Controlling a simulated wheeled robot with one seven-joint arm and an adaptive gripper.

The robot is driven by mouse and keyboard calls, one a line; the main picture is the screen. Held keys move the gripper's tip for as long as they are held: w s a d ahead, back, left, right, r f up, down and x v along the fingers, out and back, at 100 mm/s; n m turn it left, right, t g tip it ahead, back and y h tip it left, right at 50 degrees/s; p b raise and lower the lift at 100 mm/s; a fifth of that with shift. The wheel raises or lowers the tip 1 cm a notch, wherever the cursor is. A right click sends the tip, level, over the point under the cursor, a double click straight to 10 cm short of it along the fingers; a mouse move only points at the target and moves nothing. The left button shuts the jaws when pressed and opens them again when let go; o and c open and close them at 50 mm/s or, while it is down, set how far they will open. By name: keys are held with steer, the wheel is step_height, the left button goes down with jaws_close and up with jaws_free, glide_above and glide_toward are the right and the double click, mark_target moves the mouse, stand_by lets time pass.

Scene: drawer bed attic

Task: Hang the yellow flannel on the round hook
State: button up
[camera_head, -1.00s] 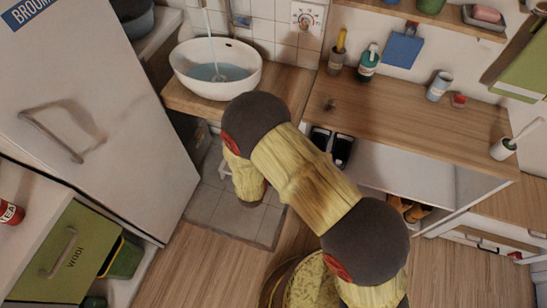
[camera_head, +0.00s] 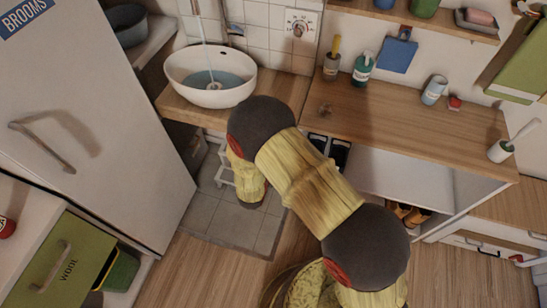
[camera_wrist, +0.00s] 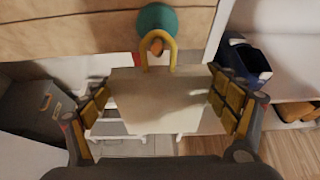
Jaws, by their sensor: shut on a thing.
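My gripper (camera_wrist: 163,103) shows in the wrist view, with yellow-padded fingers at both sides of a flat, pale cream cloth, which I take for the yellow flannel (camera_wrist: 158,108). The gripper is shut on it. A yellow loop (camera_wrist: 173,50) stands up from its top edge. The round hook (camera_wrist: 157,18) has a teal base on a wooden front, with an orange tip that shows inside the loop. I cannot tell whether the loop is over the tip or only in front of it. In the head view my arm hides the gripper, flannel and hook.
A washbasin (camera_head: 211,88) stands on the wooden counter (camera_head: 400,125), with bottles and a cup behind. A white stool (camera_head: 224,175) stands below the basin. A tall white cabinet (camera_head: 90,110) is at the left.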

stand_by(0.3)
steer(key=o, duration=0.7)
steer(key=shift+c, duration=0.2)
steer(key=v, duration=1.2)
